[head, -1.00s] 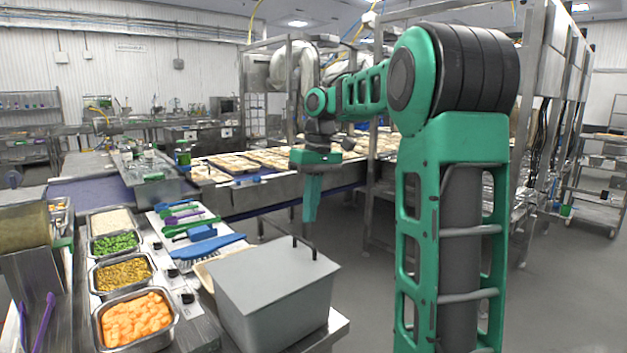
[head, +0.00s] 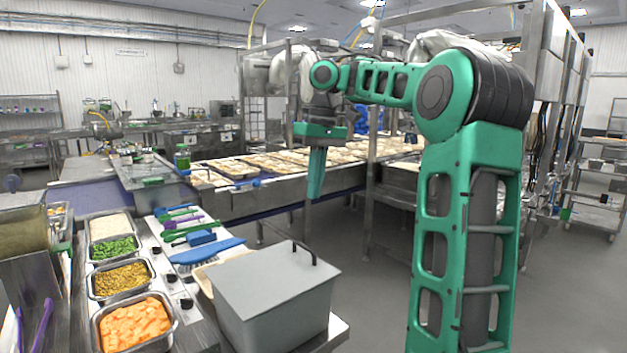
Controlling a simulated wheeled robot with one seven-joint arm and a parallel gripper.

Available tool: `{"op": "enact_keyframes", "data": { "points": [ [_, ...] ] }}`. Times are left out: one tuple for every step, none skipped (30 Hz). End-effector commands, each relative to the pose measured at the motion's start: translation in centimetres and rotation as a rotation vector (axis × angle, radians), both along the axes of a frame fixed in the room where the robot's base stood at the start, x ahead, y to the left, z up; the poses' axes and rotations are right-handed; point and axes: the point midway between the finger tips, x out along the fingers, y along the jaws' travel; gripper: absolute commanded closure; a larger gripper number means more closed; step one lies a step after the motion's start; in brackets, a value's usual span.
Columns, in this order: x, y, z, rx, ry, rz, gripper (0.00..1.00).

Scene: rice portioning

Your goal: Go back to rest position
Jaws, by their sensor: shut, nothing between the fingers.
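My gripper (head: 314,192) is at the end of my green arm, near the middle of the head view. It points straight down with its green fingers together and nothing between them. It hangs in the air, above and behind the grey lidded box (head: 275,290) as seen in the picture, and in front of the conveyor (head: 280,198). It touches nothing that I can see.
Metal pans of carrots (head: 135,325), corn (head: 121,281), peas (head: 115,248) and rice (head: 109,226) line the left counter. Filled trays (head: 238,168) sit on the conveyor. The floor (head: 375,290) between box and arm is clear.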

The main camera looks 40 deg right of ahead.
Motion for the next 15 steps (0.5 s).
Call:
{"op": "enact_keyframes", "data": {
  "points": [
    [0.0, -0.2, 0.3, 0.001, -0.002, -0.001, 1.0],
    [0.0, -0.2, 0.5, 0.001, -0.002, 0.0, 1.0],
    [0.0, -0.3, 0.8, 0.001, -0.001, -0.002, 1.0],
    [0.0, -0.3, 0.9, 0.001, -0.001, -0.001, 1.0],
    [0.0, -0.3, 1.1, 0.001, -0.001, -0.001, 1.0],
    [0.0, -0.3, 1.3, 0.002, -0.002, 0.0, 1.0],
    [0.0, -0.3, 1.4, 0.001, -0.002, -0.001, 1.0],
    [0.0, -0.3, 1.5, 0.001, -0.002, 0.0, 1.0],
    [0.0, -0.3, 1.6, 0.001, -0.002, 0.0, 1.0],
    [0.0, -0.3, 1.7, 0.001, -0.002, 0.0, 1.0],
    [0.0, -0.4, 1.8, 0.001, -0.002, -0.001, 1.0],
    [0.0, -0.4, 1.8, 0.001, -0.002, 0.0, 1.0],
    [0.0, -0.4, 1.8, 0.001, -0.002, 0.0, 1.0],
    [0.0, -0.3, 1.9, 0.001, -0.003, 0.0, 1.0],
    [0.0, -0.3, 1.9, 0.001, -0.002, 0.0, 1.0]
  ]
}}
